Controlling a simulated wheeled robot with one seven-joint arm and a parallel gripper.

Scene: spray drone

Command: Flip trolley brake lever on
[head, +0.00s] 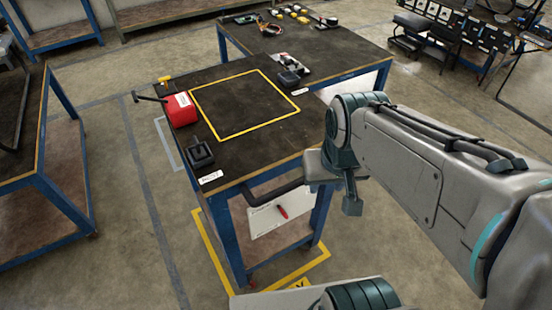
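A trolley (225,173) with a dark top and blue legs stands at centre. A small red lever (282,211) shows on a white panel (262,222) at the trolley's near side, below a dark push handle (268,198); it looks like the brake lever, but its marking is too small to read. My gripper (350,200) hangs beside the trolley's near right corner, to the right of the lever and apart from it. Only part of the gripper shows, so its opening cannot be judged.
The trolley top has a yellow square (245,134), a red box (181,110) with a dark bar, and black blocks (200,153) at its edges. A dark workbench (330,45) adjoins it behind. Another blue-framed table (35,120) stands left. Floor between them is clear.

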